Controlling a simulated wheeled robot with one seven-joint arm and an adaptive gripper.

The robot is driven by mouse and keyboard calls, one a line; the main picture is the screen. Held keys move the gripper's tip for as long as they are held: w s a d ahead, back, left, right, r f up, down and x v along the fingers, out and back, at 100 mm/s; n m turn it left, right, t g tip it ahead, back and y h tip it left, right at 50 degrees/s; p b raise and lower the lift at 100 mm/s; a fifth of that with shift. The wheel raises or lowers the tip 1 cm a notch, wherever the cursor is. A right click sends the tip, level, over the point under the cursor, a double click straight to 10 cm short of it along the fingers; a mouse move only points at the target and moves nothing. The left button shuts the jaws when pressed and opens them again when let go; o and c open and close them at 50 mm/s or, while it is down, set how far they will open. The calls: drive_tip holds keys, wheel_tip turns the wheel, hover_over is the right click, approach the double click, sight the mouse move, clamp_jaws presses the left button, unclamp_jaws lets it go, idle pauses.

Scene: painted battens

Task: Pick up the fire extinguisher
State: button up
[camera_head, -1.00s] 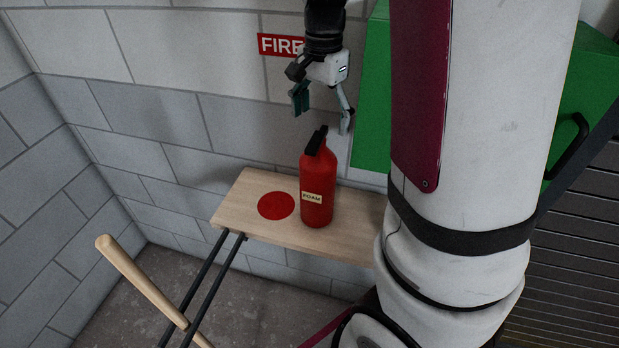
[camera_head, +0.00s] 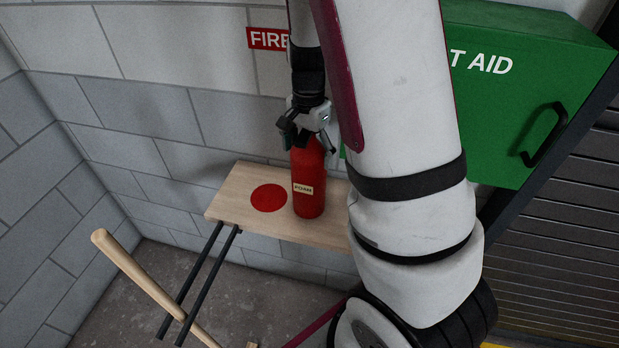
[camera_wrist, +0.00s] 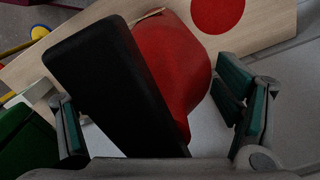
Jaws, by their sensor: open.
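The red fire extinguisher (camera_head: 309,190) stands upright on a wooden shelf (camera_head: 240,190), with a cream FOAM label facing out. Its top is hidden behind my gripper (camera_head: 307,143) in the head view. My gripper points down over the top of the extinguisher with its fingers spread. In the wrist view, the black handle (camera_wrist: 110,85) and the red body (camera_wrist: 175,60) lie between the two open teal-padded fingers of my gripper (camera_wrist: 160,115). A gap shows between the right finger and the extinguisher; whether the left finger touches the handle I cannot tell.
A red disc (camera_head: 269,198) marks the shelf left of the extinguisher. A green first aid box (camera_head: 520,110) is on the right, partly behind my arm. A red FIRE sign (camera_head: 266,38) is on the block wall. A wooden handle (camera_head: 135,272) leans at lower left.

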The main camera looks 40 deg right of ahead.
drive_tip(key=shift+r, duration=0.1)
drive_tip(key=c, duration=1.7)
